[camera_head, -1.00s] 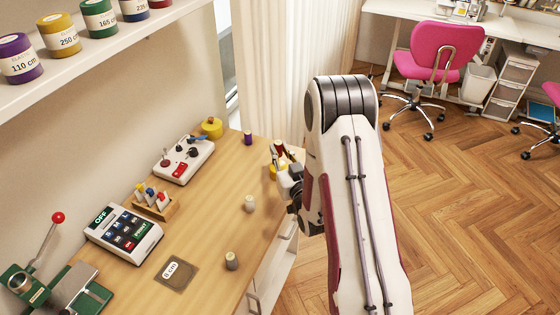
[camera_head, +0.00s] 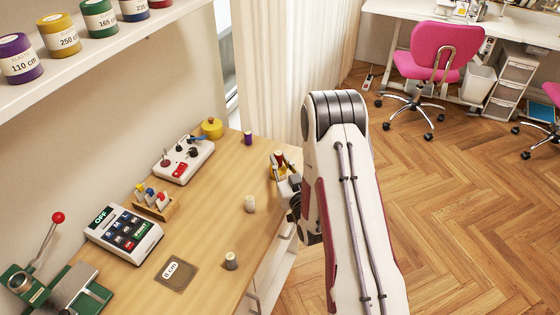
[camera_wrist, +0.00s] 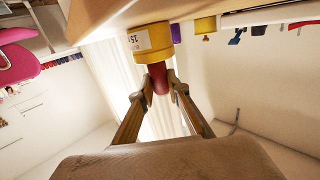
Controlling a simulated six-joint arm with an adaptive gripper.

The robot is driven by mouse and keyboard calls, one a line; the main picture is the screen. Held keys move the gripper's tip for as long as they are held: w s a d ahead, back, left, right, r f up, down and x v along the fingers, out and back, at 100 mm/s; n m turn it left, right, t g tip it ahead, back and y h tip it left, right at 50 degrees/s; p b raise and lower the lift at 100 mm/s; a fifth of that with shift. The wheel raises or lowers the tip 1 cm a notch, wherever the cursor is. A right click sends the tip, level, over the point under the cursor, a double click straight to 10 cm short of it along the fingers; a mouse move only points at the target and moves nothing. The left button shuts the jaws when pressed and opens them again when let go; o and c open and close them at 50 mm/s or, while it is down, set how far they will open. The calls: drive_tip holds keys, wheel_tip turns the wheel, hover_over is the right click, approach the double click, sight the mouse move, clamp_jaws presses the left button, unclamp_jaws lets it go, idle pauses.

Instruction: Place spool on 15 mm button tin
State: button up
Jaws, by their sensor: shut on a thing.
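My gripper (camera_wrist: 160,90) is shut on a dark red spool (camera_wrist: 159,78). The wrist view is upside down, with the table at its top. The yellow button tin (camera_wrist: 153,42), with a white label partly reading 15, stands on the table right at the spool's end. The spool looks upright over the tin's top, touching or very nearly so; I cannot tell which. In the head view the tin (camera_head: 281,170) is at the table's right edge, partly hidden by my gripper (camera_head: 279,160).
A purple spool (camera_head: 247,138), a beige spool (camera_head: 249,204) and a grey spool (camera_head: 231,261) stand on the table. A yellow lidded tin (camera_head: 211,128), a joystick box (camera_head: 184,160), a keypad (camera_head: 124,233) and a 0 cm plate (camera_head: 177,272) are farther left.

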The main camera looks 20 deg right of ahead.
drive_tip(key=shift+f, duration=0.1)
drive_tip(key=o, duration=0.8)
drive_tip(key=shift+s+a+r, duration=0.1)
drive_tip(key=shift+s+r, duration=0.05)
drive_tip(key=shift+s, duration=1.85)
drive_tip(key=shift+s+a+r, duration=0.1)
drive_tip(key=shift+s, duration=1.9)
drive_tip(key=shift+s+a+r, duration=0.1)
drive_tip(key=shift+s+r, duration=0.05)
drive_tip(key=shift+s, duration=1.85)
